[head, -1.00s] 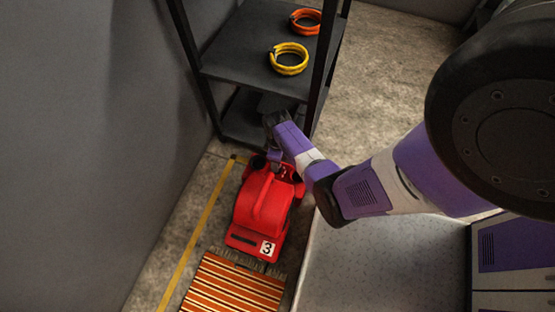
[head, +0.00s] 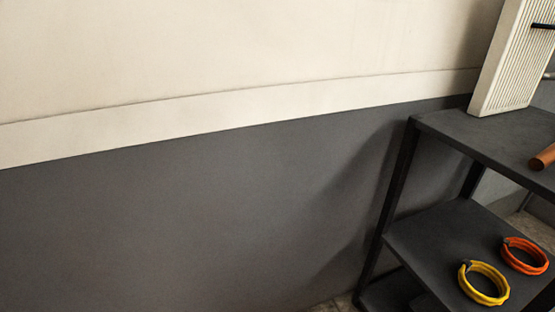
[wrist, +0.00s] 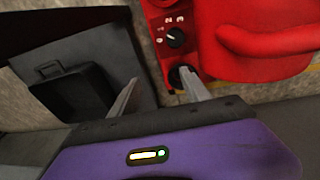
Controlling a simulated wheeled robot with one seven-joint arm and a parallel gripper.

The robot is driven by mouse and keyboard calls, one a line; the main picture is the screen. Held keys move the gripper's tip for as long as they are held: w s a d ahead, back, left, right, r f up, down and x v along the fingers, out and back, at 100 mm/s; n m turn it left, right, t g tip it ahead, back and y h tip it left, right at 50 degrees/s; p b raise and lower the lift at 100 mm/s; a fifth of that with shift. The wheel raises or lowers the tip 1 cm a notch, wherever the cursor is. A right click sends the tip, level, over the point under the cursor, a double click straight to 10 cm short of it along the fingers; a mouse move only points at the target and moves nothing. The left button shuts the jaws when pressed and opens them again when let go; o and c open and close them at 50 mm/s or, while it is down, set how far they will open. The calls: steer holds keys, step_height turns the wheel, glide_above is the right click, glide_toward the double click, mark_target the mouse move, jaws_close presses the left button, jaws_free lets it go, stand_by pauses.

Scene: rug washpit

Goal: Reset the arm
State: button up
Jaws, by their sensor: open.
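My gripper (wrist: 160,92) shows in the wrist view with its two grey fingers spread apart and nothing held between them. Beyond the fingers is a red machine (wrist: 262,45) with a black dial marked by small numbers. A second black knob on the machine sits close to the right fingertip; I cannot tell whether they touch. In the head view, neither my arm nor the red machine is visible now.
A dark shelf unit (head: 440,232) stands at the right of the head view. It holds a yellow ring (head: 484,283), an orange ring (head: 526,256), a brown cylinder (head: 543,157) and a white ribbed panel (head: 503,60). A black box-like tray (wrist: 80,92) lies left of my gripper.

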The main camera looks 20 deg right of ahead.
steer(key=w+d+r+m+t+h, duration=0.25)
steer(key=w+r+t+h, duration=0.2)
steer(key=r, duration=0.45)
steer(key=a+r+t, duration=0.5)
steer(key=a+r, duration=0.4)
steer(key=r, duration=0.2)
steer(key=s+a+r+n+t+y, duration=0.1)
steer(key=s+a+r+t, duration=0.1)
steer(key=s+a+r, duration=0.35)
steer(key=s+a+r+t+y, duration=0.1)
steer(key=s+a+r+t, duration=0.1)
steer(key=a+r, duration=0.55)
steer(key=s+a+r+n+t+y, duration=0.1)
steer(key=s+a+r+t, duration=0.15)
steer(key=a+r, duration=0.4)
steer(key=s+a+r+n+g+y, duration=0.2)
steer(key=s+a+y, duration=0.15)
steer(key=s, duration=0.45)
step_height(320, 180, up, 20)
steer(key=p, duration=2)
steer(key=shift+w+a+h, duration=0.3)
steer(key=shift+w+a, duration=0.05)
steer(key=shift+a, duration=0.05)
steer(key=shift+m, duration=0.25)
